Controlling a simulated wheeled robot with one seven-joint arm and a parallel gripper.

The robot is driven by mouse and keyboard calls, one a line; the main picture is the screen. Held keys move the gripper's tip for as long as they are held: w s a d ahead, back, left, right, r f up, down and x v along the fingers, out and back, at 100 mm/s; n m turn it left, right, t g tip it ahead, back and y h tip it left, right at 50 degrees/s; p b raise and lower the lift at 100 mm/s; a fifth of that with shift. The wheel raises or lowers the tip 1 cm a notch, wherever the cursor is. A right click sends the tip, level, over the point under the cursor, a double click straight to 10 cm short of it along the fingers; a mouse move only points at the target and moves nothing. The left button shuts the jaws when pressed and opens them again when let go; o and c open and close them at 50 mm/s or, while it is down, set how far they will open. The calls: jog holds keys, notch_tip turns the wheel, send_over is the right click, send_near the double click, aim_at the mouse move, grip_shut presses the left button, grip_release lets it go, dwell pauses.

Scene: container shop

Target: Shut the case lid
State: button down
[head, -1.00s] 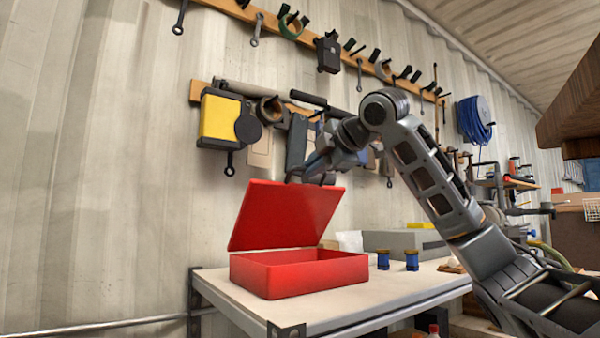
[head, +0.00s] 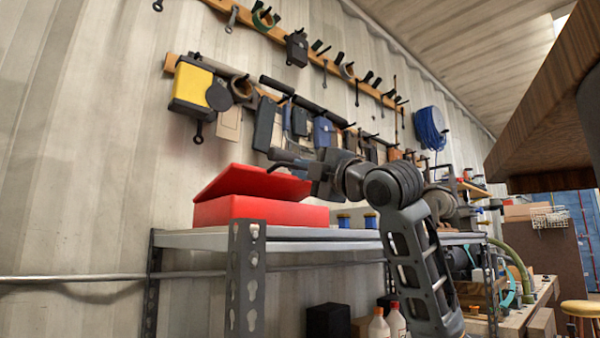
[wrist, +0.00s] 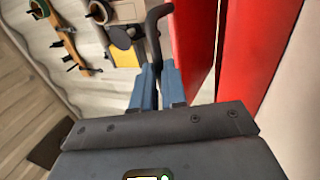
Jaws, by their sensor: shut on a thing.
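The red case (head: 260,212) stands on the shelf-like bench. My gripper (head: 290,163) is at the raised edge of the lid. In the wrist view, its blue fingers (wrist: 158,88) are shut on a dark curved handle (wrist: 153,38), which bends toward the red lid (wrist: 192,45). Where the handle joins the lid is not clear. The case body (wrist: 258,50) shows beyond a narrow gap. The inside of the case is hidden.
Two blue spools (head: 343,221) stand on the bench (head: 200,239) right of the case. Tools hang on the wall behind, including a yellow-and-black one (head: 193,90). A wooden overhang (head: 540,110) is at upper right. Bottles (head: 379,325) stand below the bench.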

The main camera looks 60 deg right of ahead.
jog(key=shift+s+a+f+y+b, duration=0.15)
jog(key=shift+f+y+b, duration=0.15)
jog(key=shift+f+b, duration=1.15)
jog(key=shift+f+p, duration=0.35)
jog(key=shift+p, duration=0.05)
jog(key=c, duration=1.2)
grip_release()
jog(key=shift+o, duration=0.2)
jog(key=shift+s, duration=0.1)
jog(key=v, duration=0.7)
jog(key=shift+s+a+p, duration=0.15)
jog(key=shift+s+p, duration=0.05)
jog(key=shift+p, duration=0.2)
jog(key=shift+f, duration=0.15)
jog(key=shift+c, duration=0.2)
